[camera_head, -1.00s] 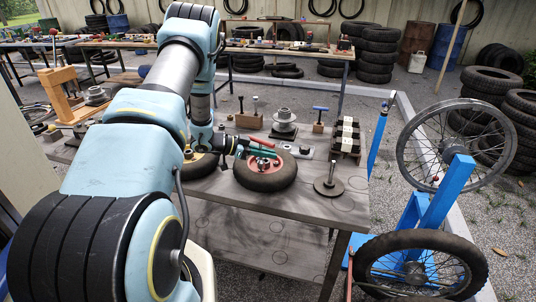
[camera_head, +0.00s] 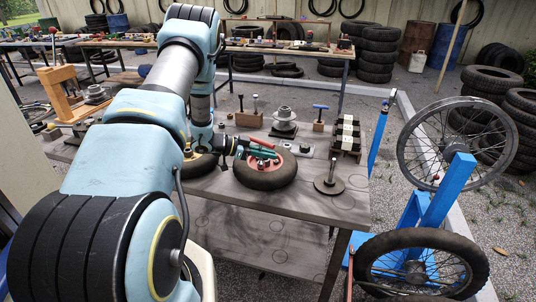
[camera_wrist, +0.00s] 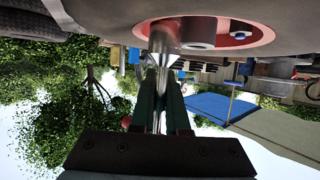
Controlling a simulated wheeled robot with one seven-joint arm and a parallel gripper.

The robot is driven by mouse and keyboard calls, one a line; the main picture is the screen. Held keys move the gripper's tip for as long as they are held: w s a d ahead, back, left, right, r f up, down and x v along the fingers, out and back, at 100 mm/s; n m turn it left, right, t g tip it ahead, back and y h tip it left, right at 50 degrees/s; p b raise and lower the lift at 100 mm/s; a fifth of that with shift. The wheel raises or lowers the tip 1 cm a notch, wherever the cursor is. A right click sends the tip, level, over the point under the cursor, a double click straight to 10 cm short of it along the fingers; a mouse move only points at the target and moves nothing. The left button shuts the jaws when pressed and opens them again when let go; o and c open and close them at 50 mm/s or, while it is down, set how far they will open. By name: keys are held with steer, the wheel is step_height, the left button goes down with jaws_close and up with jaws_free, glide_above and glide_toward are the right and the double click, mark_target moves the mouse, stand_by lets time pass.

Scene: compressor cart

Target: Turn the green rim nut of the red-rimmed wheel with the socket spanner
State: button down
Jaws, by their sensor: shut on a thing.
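The red-rimmed wheel (camera_head: 252,181) lies flat on the grey workbench, its black tyre around a red rim. My gripper (camera_head: 266,153) is low over the rim, its green fingers reaching in from the left. In the wrist view my gripper (camera_wrist: 161,70) is shut on the socket spanner (camera_wrist: 160,38), a shiny metal shaft between the fingers. The spanner's socket end reaches the red rim (camera_wrist: 238,37) beside a round hub. A red bar shows above the fingers in the head view. The green rim nut cannot be made out, and whether the socket is around it cannot be told.
Close by on the workbench (camera_head: 300,205) are a disc with an upright pin (camera_head: 329,183), a dark rack (camera_head: 346,138), a blue-handled tool (camera_head: 320,112) and a grey stepped hub (camera_head: 284,120). Another tyre lies left of the wheel. A blue wheel stand (camera_head: 440,195) is at right.

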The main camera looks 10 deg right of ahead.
steer(key=shift+f+b, duration=0.4)
steer(key=shift+f, duration=0.25)
steer(key=c, duration=1.5)
jaws_free()
jaws_close()
steer(key=shift+s+f+m+g+b, duration=0.1)
steer(key=shift+m+g+b, duration=0.35)
steer(key=shift+m+g, duration=0.4)
steer(key=shift+s+m+g, duration=0.1)
steer(key=shift+m+g, duration=0.15)
steer(key=shift+g, duration=0.1)
